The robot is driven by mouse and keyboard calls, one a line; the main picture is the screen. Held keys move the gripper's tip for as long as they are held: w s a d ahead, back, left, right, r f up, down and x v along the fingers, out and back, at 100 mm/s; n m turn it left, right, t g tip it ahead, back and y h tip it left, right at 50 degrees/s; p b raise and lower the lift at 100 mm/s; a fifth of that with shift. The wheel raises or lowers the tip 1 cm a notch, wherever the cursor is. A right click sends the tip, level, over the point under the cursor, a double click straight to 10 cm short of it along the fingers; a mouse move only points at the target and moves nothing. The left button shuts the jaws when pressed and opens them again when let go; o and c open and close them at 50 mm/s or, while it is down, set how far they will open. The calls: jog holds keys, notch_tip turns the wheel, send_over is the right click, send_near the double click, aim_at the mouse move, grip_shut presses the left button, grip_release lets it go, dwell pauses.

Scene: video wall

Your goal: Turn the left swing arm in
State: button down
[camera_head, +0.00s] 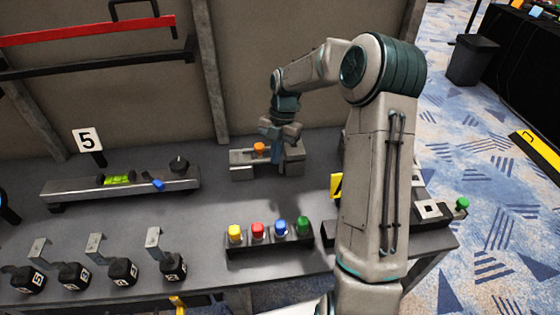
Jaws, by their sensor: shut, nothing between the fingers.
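A low grey fixture (267,170) with a raised block at its right end stands at the back of the dark table. An orange knob (259,147) sits on it. I cannot tell for certain which part is the left swing arm. My gripper (279,136) is shut and empty. It points down at the fixture, just right of the orange knob. Whether it touches the fixture is unclear. My arm hides part of the table to the right.
In front lies a box of yellow, red, blue and green buttons (269,240). Several numbered black cubes with metal flags (122,272) line the front left. Red and black bars (90,31) hang above.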

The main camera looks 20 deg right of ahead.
jog(key=a+v, duration=0.1)
jog(key=v, duration=0.5)
jog(key=shift+w+d, duration=0.2)
jog(key=shift+d, duration=0.15)
jog(key=s+a+r+m+t+h+p, duration=0.1)
jog(key=s+r+m, duration=0.3)
jog(key=s+m, duration=0.3)
jog(key=s+a+r+m+t+h, duration=0.1)
jog(key=s+r+m+t+h, duration=0.1)
jog(key=s+r+m, duration=0.45)
jog(key=s+f+m+t+p, duration=0.1)
jog(key=s+m+t, duration=0.1)
jog(key=s+m, duration=1.2)
jog(key=shift+d+m+t+y, duration=0.3)
jog(key=shift+d+m+t, duration=0.1)
jog(key=shift+d, duration=0.1)
